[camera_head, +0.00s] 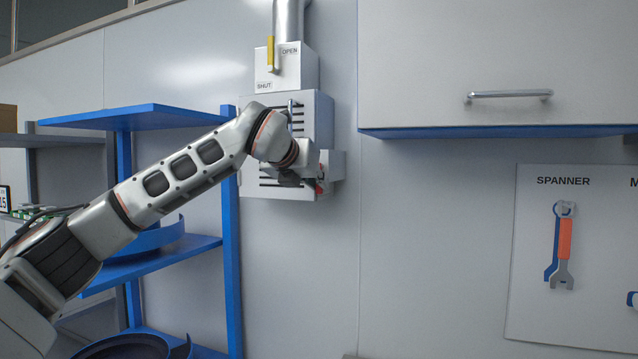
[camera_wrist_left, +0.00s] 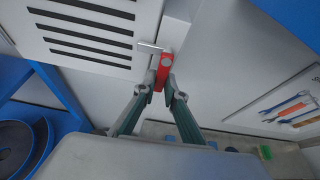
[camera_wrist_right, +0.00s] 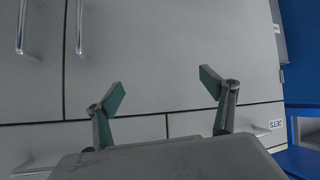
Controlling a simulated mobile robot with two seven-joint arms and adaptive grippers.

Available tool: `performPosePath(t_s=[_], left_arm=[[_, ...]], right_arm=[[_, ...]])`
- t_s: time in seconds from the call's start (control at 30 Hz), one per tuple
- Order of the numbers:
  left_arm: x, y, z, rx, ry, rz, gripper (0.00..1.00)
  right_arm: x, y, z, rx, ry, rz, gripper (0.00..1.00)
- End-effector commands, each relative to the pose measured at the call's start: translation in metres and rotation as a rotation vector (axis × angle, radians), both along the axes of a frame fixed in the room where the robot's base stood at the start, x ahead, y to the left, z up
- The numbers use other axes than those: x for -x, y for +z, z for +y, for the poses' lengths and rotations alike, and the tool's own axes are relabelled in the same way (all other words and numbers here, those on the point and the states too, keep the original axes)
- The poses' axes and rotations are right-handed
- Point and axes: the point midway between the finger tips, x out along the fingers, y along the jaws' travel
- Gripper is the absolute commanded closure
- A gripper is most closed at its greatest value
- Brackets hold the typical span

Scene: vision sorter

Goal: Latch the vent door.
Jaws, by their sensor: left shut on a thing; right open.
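The vent door (camera_head: 250,180) is a pale panel with dark slots on the front of a wall box under a pipe. It also shows in the left wrist view (camera_wrist_left: 95,12); its right edge runs close along the box, and I cannot tell whether a gap is left. A red latch lever (camera_wrist_left: 164,72) sits at that edge beside a small silver bar (camera_wrist_left: 151,47). My left gripper (camera_head: 308,182) is at the box's lower right, its fingertips shut on the red lever. The arm hides part of the door. My right gripper (camera_wrist_right: 162,90) is open and empty, facing grey cabinet fronts.
A yellow handle (camera_head: 271,53) is above the door by OPEN and SHUT labels. Blue shelves (camera_head: 150,117) stand left of the box. A wall cabinet (camera_head: 500,60) overhangs at right, above a board (camera_head: 530,310) with a spanner (camera_head: 564,245). The wall between is bare.

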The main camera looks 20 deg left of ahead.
Motion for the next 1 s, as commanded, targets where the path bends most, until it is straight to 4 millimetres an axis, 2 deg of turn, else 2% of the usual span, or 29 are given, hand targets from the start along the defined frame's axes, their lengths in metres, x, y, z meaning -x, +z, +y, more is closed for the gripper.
performPosePath(t_s=[0.67, 0.7, 0.77, 1.0], left_arm=[[-0.0003, -0.0018, 0.0021, -0.066, 0.000, 0.001, 1.00], [-0.0003, -0.0017, 0.0022, -0.066, 0.000, 0.001, 0.84], [-0.0003, -0.0016, 0.0022, -0.065, 0.000, 0.001, 0.72], [-0.0002, -0.0007, 0.0023, -0.064, 0.000, -0.001, 0.72]], right_arm=[[-0.0010, 0.0016, 0.0009, -0.002, 0.000, -0.004, 0.17], [-0.0012, 0.0020, 0.0009, -0.002, 0.000, -0.005, 0.17], [-0.0014, 0.0024, 0.0010, -0.003, 0.000, -0.005, 0.17], [-0.0013, 0.0023, 0.0010, -0.003, 0.000, -0.005, 0.17]])
